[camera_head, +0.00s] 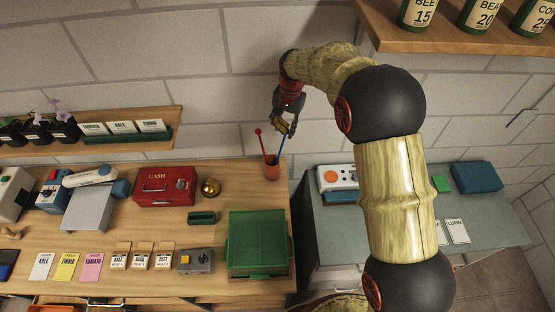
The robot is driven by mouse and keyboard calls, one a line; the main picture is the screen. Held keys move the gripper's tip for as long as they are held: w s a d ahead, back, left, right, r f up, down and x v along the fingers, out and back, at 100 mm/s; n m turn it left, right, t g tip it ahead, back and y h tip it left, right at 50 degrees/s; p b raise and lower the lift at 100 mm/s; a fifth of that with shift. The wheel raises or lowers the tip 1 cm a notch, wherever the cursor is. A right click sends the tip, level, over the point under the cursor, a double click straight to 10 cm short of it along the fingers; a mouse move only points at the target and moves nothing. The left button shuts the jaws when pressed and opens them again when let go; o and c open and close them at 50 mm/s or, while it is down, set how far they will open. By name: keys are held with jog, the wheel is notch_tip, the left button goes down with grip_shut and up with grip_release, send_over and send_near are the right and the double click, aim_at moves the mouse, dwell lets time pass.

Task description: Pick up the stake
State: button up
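A terracotta cup (272,172) stands at the right end of the wooden counter, near the back wall. Two thin stakes stick up from it, leaning apart: one red with a ball top (262,142), one blue (281,147). My gripper (284,129) hangs pointing down above the cup, at the upper end of the blue stake. The fingers are small and dark here, and I cannot tell whether they are apart or closed, or whether they touch the blue stake. The red stake stands clear, to the left of the gripper.
A brass bell (210,187), a red cash box (166,186) and a green tray (257,245) are on the counter. Seed packets line its front. A grey cabinet (410,265) stands to the right, across a gap. A wooden shelf (450,40) with green cans is at upper right.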

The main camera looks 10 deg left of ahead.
jog(key=shift+f, duration=0.85)
jog(key=f, duration=0.2)
jog(key=f+p, duration=0.1)
jog(key=f, duration=0.1)
jog(key=shift+a+f, duration=0.2)
jog(key=shift+f, duration=0.1)
jog(key=shift+a+f, duration=0.1)
jog(key=shift+f, duration=0.35)
jog(key=shift+w+r, duration=0.1)
grip_shut()
